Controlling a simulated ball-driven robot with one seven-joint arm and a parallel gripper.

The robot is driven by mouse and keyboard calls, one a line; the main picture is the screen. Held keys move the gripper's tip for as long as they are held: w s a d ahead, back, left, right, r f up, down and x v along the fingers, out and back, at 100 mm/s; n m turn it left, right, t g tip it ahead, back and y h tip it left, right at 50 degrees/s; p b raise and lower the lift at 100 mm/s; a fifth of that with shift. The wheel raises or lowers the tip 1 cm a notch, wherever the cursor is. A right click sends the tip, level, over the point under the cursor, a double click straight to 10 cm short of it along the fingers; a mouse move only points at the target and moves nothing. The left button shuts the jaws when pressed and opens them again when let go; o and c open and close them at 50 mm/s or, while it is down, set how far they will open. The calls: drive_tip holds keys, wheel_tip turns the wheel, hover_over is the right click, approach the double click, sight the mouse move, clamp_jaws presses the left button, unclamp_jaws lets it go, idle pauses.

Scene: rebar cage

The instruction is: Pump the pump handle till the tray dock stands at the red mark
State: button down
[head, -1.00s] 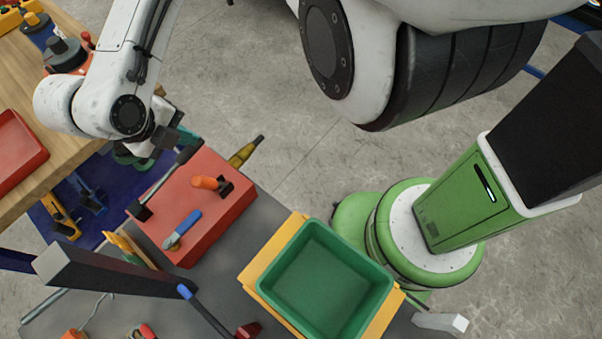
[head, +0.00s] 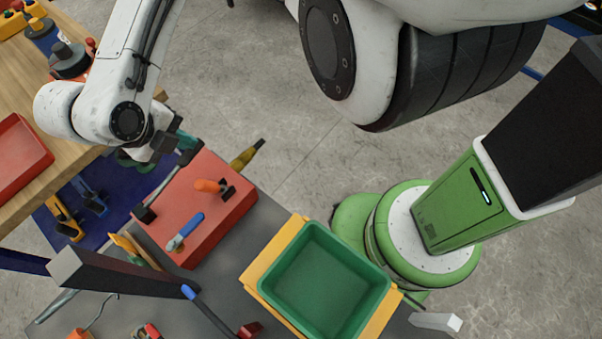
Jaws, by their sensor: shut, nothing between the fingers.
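A red box-shaped unit (head: 215,222) stands on the grey bench. A lever that looks like the pump handle (head: 168,183) runs along its upper-left edge, from a dark block to a dark grip end. My gripper (head: 165,149) is shut and empty, just left of that grip end; I cannot tell whether they touch. A yellow platform (head: 262,272), which looks like the tray dock, bears a green tray (head: 325,282). I cannot make out the red mark with certainty.
An orange handle (head: 209,186) and a blue-handled tool (head: 190,226) are on top of the red unit. A dark post (head: 115,275) rises at lower left. A wooden table with a red tray (head: 18,160) is at left. Bare floor lies beyond the bench.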

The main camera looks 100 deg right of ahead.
drive_tip(key=p+v, duration=0.1)
drive_tip(key=v, duration=0.1)
drive_tip(key=p+v, duration=0.4)
drive_tip(key=shift+s+d+r, duration=0.2)
drive_tip(key=shift+s, duration=0.1)
drive_tip(key=shift+f, duration=0.1)
idle(1.1)
